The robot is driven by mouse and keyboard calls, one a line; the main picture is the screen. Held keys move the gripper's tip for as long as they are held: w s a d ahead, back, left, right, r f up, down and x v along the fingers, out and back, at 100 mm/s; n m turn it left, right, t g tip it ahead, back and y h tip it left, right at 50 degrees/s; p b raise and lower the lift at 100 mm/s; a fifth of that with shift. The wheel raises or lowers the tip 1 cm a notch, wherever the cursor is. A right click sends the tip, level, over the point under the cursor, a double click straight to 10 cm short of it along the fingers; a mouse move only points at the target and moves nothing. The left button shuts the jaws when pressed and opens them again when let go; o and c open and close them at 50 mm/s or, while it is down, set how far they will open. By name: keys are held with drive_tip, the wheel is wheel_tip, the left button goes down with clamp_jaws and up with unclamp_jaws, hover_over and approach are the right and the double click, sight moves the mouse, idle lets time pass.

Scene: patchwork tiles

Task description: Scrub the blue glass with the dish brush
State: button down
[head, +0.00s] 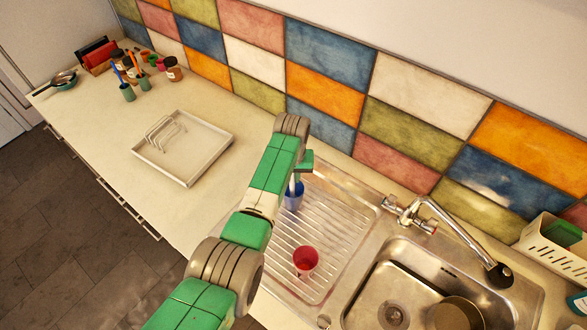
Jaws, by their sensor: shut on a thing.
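The blue glass (294,203) stands on the ribbed drainboard (335,205), close beside my arm, which covers part of its left side. My gripper (300,177) is directly above the glass, pointing down. It is shut on a slim object, which looks like the dish brush (292,186); its lower end reaches down to the mouth of the glass. The arm and glass hide most of the brush, so I cannot tell whether its head touches the inside. A red cup (305,261) stands on the drainboard nearer the front.
The sink (390,287) holds a round pan (457,313), with a tap (450,222) behind it. A white rack (552,240) stands at the right. A white tray (188,177) with a wire rack lies left. Jars and cups crowd the far left. The tiled wall is close behind my gripper.

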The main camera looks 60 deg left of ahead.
drive_tip(key=w+b, duration=0.1)
drive_tip(key=b, duration=0.2)
drive_tip(key=shift+a, duration=0.4)
idle(1.4)
